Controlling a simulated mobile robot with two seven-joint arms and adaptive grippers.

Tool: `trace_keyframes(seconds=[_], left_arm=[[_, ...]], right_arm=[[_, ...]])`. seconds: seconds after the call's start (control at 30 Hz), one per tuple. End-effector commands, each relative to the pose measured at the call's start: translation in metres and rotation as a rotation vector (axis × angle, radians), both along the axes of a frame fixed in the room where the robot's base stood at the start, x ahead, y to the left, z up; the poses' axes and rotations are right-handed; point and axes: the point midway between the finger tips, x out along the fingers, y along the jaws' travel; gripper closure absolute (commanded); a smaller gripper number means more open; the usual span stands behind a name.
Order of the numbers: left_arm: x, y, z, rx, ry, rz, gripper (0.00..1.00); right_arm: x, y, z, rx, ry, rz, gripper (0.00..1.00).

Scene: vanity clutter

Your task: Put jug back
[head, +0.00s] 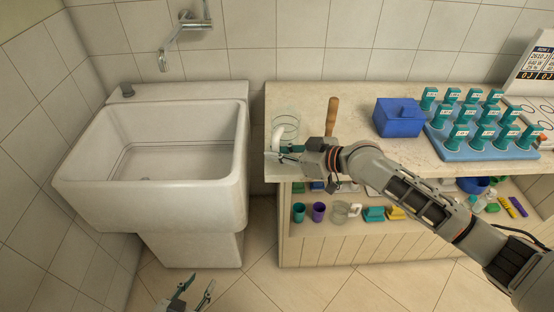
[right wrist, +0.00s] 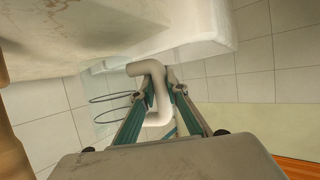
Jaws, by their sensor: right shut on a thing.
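A clear jug (head: 287,120) with faint rings and a white handle is at the left front corner of the counter, beside the sink. My right gripper (head: 284,153) is shut on the jug's handle. In the right wrist view the bent white handle (right wrist: 157,88) sits between the teal fingers (right wrist: 160,105), with the clear body to its left. I cannot tell whether the jug's base touches the counter. My left gripper (head: 194,291) is low over the floor in front of the sink, with its fingers apart and empty.
The white sink (head: 148,178) stands left of the counter (head: 300,95). A wooden handle (head: 332,115) stands close to the jug. A blue box (head: 397,118) and a blue tray (head: 490,152) of teal bottles are farther right. The lower shelf holds cups and another clear jug (head: 340,213).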

Motion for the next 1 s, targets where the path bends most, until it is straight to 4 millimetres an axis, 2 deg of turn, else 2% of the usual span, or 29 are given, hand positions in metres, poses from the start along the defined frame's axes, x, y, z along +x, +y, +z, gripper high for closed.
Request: trace_keyframes(seconds=[0.1, 0.2, 0.6, 0.63, 0.7, 1.0], left_arm=[[0.001, -0.001, -0.001, -0.001, -0.004, -0.002, 0.65], [0.003, -0.002, 0.0, -0.003, -0.009, -0.003, 0.65], [0.005, -0.003, 0.001, -0.004, -0.015, -0.005, 0.65], [0.005, -0.003, 0.001, -0.004, -0.015, -0.005, 0.65], [0.005, -0.003, 0.001, -0.004, -0.015, -0.005, 0.65], [0.004, -0.003, 0.001, -0.003, -0.014, -0.005, 0.65]], right_arm=[[0.0, 0.0, -0.019, 0.001, 0.003, 0.0, 1.0], [0.0, 0.0, -0.026, 0.001, 0.002, -0.001, 1.0], [0.0, 0.0, -0.03, 0.001, -0.001, 0.0, 1.0], [0.0, 0.0, -0.031, 0.0, 0.002, 0.001, 0.84], [0.0, 0.0, -0.03, 0.0, 0.002, 0.001, 0.7], [0.0, 0.0, -0.03, 0.001, 0.001, 0.0, 0.7]])
